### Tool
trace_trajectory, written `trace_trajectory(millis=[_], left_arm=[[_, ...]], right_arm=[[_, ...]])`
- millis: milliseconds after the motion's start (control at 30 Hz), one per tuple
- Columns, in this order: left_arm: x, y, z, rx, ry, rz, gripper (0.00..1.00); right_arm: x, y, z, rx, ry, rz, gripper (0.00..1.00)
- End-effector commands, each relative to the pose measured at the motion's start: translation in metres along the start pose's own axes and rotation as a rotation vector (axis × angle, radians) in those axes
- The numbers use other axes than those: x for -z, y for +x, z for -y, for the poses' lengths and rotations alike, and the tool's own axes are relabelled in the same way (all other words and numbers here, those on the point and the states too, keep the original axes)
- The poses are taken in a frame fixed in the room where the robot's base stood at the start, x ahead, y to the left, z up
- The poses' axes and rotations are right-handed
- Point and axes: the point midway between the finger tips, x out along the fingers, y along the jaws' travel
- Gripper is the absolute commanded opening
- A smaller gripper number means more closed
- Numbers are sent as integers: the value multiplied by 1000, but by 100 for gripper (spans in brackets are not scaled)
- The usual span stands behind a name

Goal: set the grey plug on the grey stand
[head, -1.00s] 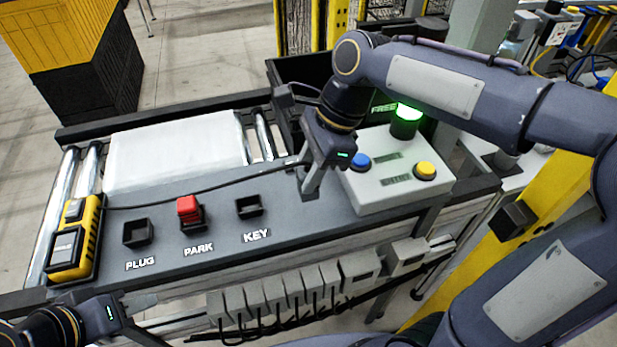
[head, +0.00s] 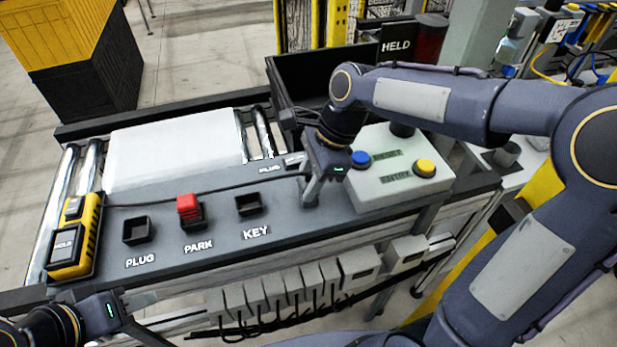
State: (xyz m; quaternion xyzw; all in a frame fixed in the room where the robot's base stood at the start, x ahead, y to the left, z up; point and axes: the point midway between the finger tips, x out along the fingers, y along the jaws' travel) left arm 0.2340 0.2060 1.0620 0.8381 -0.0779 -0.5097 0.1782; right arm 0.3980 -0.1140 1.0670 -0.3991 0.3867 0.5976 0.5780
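My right gripper (head: 311,192) points down over the dark bench panel, just left of the grey button box. Its fingers look close together. A black cable (head: 215,189) runs from the yellow hand unit into these fingers.
A red block (head: 189,207) stands in the PARK socket. The PLUG socket (head: 138,230) and KEY socket (head: 249,204) look empty. The yellow hand unit (head: 76,236) lies at left. The button box (head: 392,180) stands right. A HELD sign (head: 397,47) is behind.

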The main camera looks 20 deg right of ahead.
Motion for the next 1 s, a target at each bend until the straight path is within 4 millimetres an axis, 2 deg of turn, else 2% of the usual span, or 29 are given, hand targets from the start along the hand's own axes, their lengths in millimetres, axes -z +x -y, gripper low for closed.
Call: trace_trajectory(millis=[33,133,400,533,667,1000], left_arm=[[0,0,0,0,0,0,36],[0,0,0,0,0,0,36],[0,0,0,0,0,0,36],[1,-2,-1,0,0,0,36],[1,-2,-1,0,0,0,36],[2,-4,-2,0,0,0,36]], right_arm=[[0,0,0,0,0,0,40],[0,0,0,0,0,0,52],[-1,-1,0,0,0,0,52],[-2,-10,0,3,0,0,52],[-2,-32,1,6,0,1,52],[-2,-102,1,4,-1,1,52]])
